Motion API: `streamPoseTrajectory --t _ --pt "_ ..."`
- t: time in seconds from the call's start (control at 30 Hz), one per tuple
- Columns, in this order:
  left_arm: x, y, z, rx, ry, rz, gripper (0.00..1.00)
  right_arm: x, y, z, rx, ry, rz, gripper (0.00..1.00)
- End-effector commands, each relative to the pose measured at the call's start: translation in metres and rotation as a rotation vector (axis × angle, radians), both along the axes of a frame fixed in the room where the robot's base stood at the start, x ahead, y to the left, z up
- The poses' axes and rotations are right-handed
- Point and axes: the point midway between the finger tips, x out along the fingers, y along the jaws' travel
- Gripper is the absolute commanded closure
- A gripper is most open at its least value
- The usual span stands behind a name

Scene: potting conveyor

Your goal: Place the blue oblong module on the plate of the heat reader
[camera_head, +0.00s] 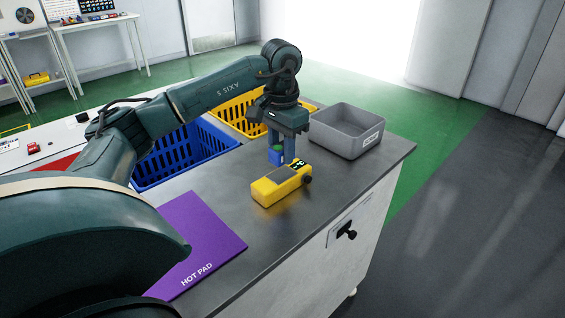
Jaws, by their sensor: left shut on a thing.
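The heat reader is a yellow device (268,193) on the grey bench top, with a grey plate (277,173) on its upper face and a black knob at its right end. My left gripper (281,149) points down just behind the reader, near its far edge. It is shut on the blue module (276,157), a small blue piece with some green showing near its top. The module is partly hidden by the fingers, and I cannot tell whether it touches the reader. My right gripper is not in view.
A grey bin (347,142) stands right of the gripper. A blue basket (185,157) and a yellow basket (231,112) stand behind and left. A purple hot pad (205,235) lies at the front left. The bench top between pad and reader is clear.

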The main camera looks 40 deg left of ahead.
Motion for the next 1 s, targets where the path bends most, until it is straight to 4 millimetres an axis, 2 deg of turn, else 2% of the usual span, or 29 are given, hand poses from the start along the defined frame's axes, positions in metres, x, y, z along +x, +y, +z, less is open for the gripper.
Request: streamPoseTrajectory --t 0.3,0.67,0.7,0.93,1.0 --pt "-0.001 0.000 -0.037 0.000 0.001 0.000 0.93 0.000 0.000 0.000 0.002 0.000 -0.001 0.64" --pt "0.000 0.000 -0.042 0.000 -0.001 0.000 0.93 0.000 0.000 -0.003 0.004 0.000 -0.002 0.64" --pt "0.000 0.000 -0.042 0.000 -0.001 0.000 0.68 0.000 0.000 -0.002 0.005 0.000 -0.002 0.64" --pt "0.000 0.000 -0.041 0.000 0.000 0.000 0.49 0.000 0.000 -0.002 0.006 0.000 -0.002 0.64" --pt "0.000 0.000 -0.041 0.000 0.000 0.000 0.48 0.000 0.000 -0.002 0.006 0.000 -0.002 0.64"
